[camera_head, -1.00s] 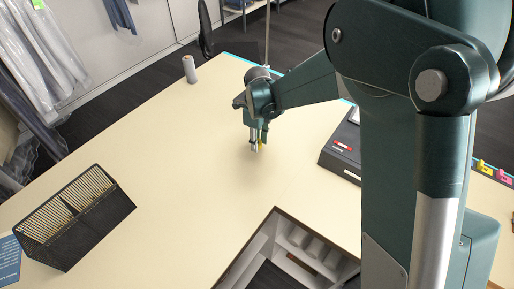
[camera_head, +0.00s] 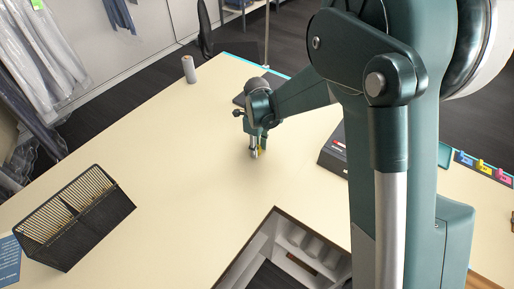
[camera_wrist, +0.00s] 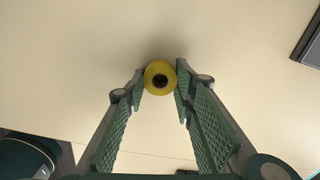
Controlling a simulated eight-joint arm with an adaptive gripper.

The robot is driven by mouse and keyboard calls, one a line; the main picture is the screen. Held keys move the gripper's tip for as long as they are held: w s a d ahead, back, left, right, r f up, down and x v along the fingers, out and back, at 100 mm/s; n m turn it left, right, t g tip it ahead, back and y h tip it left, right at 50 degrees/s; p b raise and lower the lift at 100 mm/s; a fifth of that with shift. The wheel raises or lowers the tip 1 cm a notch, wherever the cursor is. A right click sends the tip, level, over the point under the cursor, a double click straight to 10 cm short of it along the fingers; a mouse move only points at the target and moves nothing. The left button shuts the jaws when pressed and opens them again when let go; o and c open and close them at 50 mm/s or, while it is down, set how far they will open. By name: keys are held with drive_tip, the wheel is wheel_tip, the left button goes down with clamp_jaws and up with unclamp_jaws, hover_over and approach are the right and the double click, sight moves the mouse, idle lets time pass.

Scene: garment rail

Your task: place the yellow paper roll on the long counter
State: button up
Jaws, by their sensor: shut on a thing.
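The yellow paper roll (camera_wrist: 160,77) shows end-on between my fingertips in the wrist view, with a dark hole at its centre. My gripper (camera_wrist: 160,88) is shut on it, one finger on each side. In the head view my gripper (camera_head: 256,152) points down over the pale long counter (camera_head: 190,150), and a small strip of the yellow roll (camera_head: 260,151) shows at the fingertips. The roll is low, close to the counter top; I cannot tell whether it touches it.
A black wire basket (camera_head: 75,215) stands at the left. A grey roll (camera_head: 189,69) stands at the back edge. A dark device (camera_head: 334,152) lies right of my gripper. An opening with shelves (camera_head: 300,245) is in front. The counter's middle is clear.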

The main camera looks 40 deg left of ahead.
drive_tip(key=shift+f, duration=0.2)
drive_tip(key=o, duration=0.8)
drive_tip(key=shift+r, duration=0.2)
drive_tip(key=shift+r, duration=6)
